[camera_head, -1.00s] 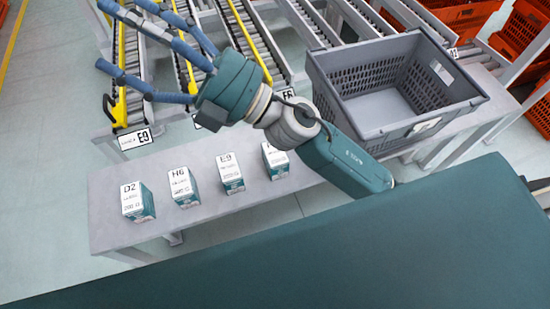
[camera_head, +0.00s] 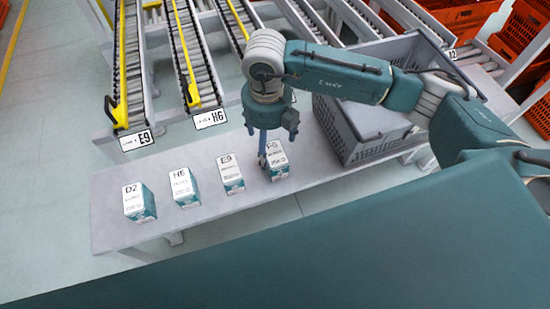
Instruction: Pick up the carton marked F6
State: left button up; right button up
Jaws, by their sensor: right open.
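The carton marked F6 (camera_head: 278,159) is a small white and teal box standing on the grey bench, last on the right in a row of cartons. Its label is partly covered by my gripper, so only part of the marking shows. My right gripper (camera_head: 262,160) points down at this carton's left side, with its fingers close to it. I cannot tell whether they touch it. The gripper is open. My left gripper is not in view.
Cartons marked E9 (camera_head: 231,174), H6 (camera_head: 185,188) and D2 (camera_head: 138,202) stand to the left on the bench (camera_head: 109,214). A grey crate (camera_head: 340,130) stands right of the F6 carton, partly behind my arm. Roller lanes (camera_head: 183,60) lie behind.

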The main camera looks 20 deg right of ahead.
aim_at(271, 154)
notch_tip(271, 154, down, 2)
jog(key=shift+d+f+p, duration=0.1)
jog(key=shift+f+p, duration=0.5)
jog(key=shift+p, duration=0.15)
notch_tip(271, 154, down, 4)
jog(key=shift+w+d+r+p, duration=0.1)
jog(key=shift+d+r+p, duration=0.1)
jog(key=shift+p, duration=0.65)
jog(key=shift+f, duration=0.4)
jog(key=shift+c, duration=0.5)
jog(key=c, duration=1.4)
jog(key=shift+o, duration=0.2)
jog(key=shift+w+r, duration=0.1)
jog(key=shift+r, duration=0.1)
